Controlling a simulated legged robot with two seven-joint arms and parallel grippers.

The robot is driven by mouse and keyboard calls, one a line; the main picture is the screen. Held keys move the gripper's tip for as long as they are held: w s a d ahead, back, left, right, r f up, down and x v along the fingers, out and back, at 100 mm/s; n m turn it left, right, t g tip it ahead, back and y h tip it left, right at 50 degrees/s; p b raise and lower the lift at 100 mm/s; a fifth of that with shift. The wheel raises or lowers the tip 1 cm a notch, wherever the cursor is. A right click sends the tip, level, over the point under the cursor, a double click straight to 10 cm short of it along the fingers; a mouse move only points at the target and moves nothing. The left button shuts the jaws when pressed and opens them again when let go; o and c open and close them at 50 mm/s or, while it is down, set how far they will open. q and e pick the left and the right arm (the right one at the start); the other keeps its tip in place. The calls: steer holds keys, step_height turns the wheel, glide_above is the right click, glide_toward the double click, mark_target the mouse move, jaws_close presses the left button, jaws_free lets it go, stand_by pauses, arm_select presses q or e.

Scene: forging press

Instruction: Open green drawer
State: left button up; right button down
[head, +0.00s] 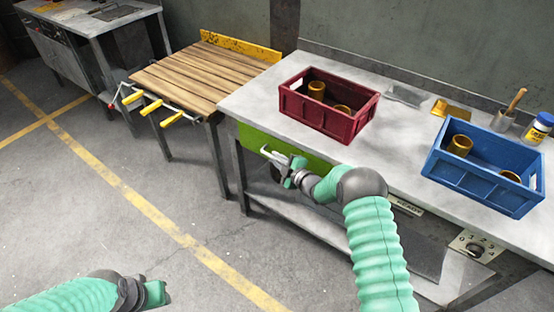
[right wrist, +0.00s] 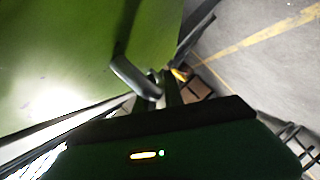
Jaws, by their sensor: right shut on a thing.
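The green drawer (head: 252,137) is under the front edge of the grey table, and its front looks about flush with that edge. Its green front also fills the left of the right wrist view (right wrist: 65,50). A grey bar handle (right wrist: 132,76) stands out from the front. My right gripper (head: 280,163) is at the handle and shut on it; its fingertips also show in the right wrist view (right wrist: 161,90). My left gripper (head: 158,293) is low at the left over the floor, away from the drawer. Its fingers are not clear.
On the grey table (head: 400,130) stand a red crate (head: 312,122) and a blue crate (head: 470,183), each with brass-coloured parts. A wooden-topped bench (head: 195,75) with yellow-handled clamps stands to the left. The floor (head: 130,210) in front of the drawer is clear.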

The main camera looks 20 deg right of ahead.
steer(key=shift+s+f, duration=0.15)
steer(key=shift+f, duration=0.05)
steer(key=s+a+p, duration=0.2)
steer(key=s+a, duration=0.7)
steer(key=a, duration=0.3)
steer(key=s+a+p, duration=0.2)
steer(key=s+a, duration=0.8)
steer(key=a, duration=0.2)
steer(key=shift+s+a+p, duration=0.15)
steer(key=shift+a+p, duration=0.15)
steer(key=shift+a, duration=0.05)
steer(key=c, duration=1.8)
jaws_free()
steer(key=shift+o, duration=0.4)
